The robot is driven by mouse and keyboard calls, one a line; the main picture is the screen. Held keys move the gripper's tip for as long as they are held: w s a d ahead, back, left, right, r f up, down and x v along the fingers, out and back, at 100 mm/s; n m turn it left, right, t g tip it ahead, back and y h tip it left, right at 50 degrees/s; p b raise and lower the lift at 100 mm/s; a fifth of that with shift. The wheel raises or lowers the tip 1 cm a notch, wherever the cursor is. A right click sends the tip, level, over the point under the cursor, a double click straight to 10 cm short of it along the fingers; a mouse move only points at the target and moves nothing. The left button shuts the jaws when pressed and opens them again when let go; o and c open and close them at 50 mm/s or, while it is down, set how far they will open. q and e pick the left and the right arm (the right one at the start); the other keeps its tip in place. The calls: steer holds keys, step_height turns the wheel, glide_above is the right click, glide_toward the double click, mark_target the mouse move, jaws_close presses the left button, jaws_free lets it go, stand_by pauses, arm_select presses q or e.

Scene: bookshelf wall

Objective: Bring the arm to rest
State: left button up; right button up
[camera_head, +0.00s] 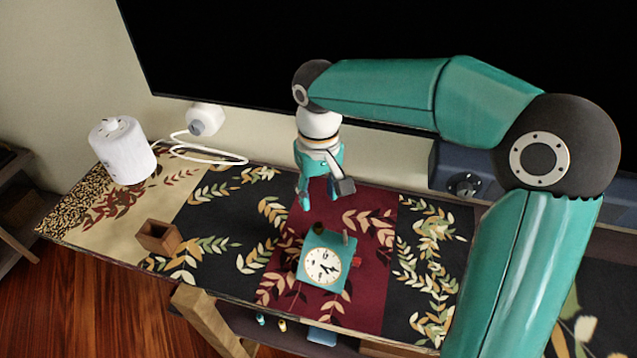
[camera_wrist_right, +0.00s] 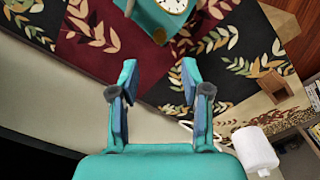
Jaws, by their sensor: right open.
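My right arm (camera_head: 390,88) comes in from the right, bends at a large dark joint and reaches left across the back of the table. My right gripper (camera_head: 318,192) points down above the cloth, behind a teal clock (camera_head: 324,265) with a round cream face. The gripper is open and empty; its two fingers (camera_wrist_right: 162,88) stand apart in the right wrist view with only cloth and wall between and beyond them. The clock (camera_wrist_right: 172,8) shows at the top of that view, apart from the fingers. My left gripper is not in view.
The table has a leaf-patterned cloth (camera_head: 215,215). A small brown wooden box (camera_head: 158,237) stands at its left front, a white canister (camera_head: 122,152) at the back left, and a white camera-like device (camera_head: 205,118) with a cable behind. A large black screen (camera_head: 250,45) lies behind the arm.

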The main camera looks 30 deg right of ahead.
steer(key=shift+r, duration=1.2)
